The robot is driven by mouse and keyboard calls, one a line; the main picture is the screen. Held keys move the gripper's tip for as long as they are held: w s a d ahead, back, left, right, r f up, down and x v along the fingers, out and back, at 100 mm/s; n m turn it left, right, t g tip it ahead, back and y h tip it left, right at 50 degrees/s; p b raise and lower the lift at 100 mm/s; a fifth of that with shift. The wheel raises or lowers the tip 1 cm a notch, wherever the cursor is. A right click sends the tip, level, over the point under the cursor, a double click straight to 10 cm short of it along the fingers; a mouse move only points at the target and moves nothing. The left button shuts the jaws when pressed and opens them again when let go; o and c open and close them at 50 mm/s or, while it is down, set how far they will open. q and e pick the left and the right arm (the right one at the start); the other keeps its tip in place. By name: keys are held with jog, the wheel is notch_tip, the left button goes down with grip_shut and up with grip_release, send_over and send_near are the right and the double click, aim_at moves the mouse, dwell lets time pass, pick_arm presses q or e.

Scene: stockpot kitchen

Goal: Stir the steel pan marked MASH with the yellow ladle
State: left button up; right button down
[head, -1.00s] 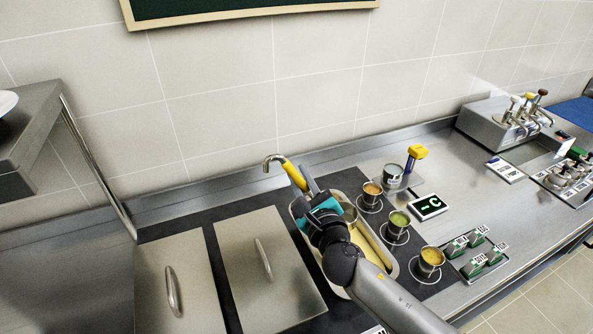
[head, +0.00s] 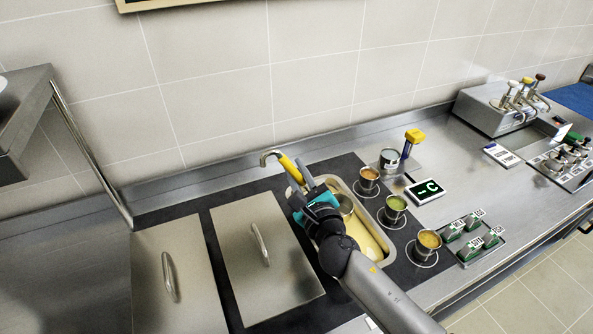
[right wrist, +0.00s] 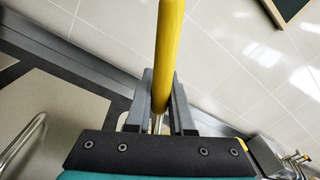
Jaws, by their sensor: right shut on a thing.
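The yellow ladle (head: 289,168) has a yellow handle with a metal hook at its top end. My right gripper (head: 308,182) is shut on this handle. In the right wrist view the handle (right wrist: 167,55) runs up between the two grey fingers. The steel pan (head: 391,246) is a long open pan holding pale yellow mash (head: 366,237). The ladle's steel bowl (head: 346,204) shows inside the pan, at its far half; how deep it sits in the mash I cannot tell. My arm covers the pan's left side, and no MASH marking is readable. My left gripper is out of view.
Two lidded pans with raised handles (head: 259,243) stand left of the open pan. Three small pots (head: 395,208) line its right side. A display (head: 425,190) and a blue-and-yellow tool (head: 412,142) stand beyond. A shelf (head: 30,115) overhangs at the left.

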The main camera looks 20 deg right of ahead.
notch_tip(320, 180, down, 7)
jog(key=b, duration=0.6)
jog(key=shift+f, duration=0.15)
jog(key=shift+a, duration=0.1)
dwell(0.4)
